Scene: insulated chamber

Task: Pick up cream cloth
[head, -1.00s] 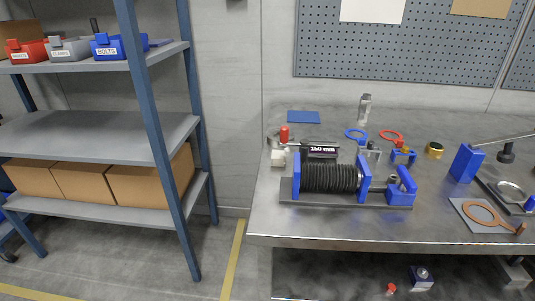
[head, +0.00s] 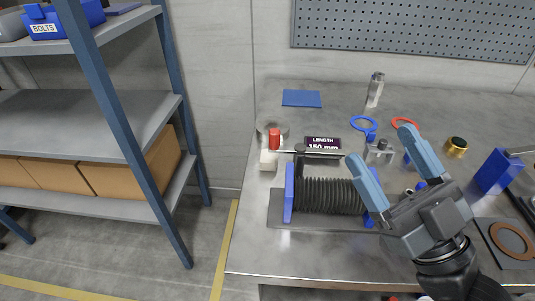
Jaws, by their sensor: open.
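A small cream-coloured piece (head: 268,161), which looks like the folded cream cloth, lies near the left edge of the metal workbench (head: 255,245). It sits just in front of a red part (head: 274,139) and left of the black bellows. My gripper (head: 381,146) is open and empty, with two blue-grey fingers pointing up and left. It is over the right part of the bellows fixture, well to the right of the cream piece and apart from it. It hides the fixture's right end.
The black bellows (head: 330,196) on its base plate stands between blue supports. A display reading 150 mm (head: 323,143) is behind it. Blue (head: 363,125) and red (head: 404,123) rings, a brass part (head: 456,147) and a blue mat (head: 301,98) lie farther back. Shelving (head: 95,115) stands left.

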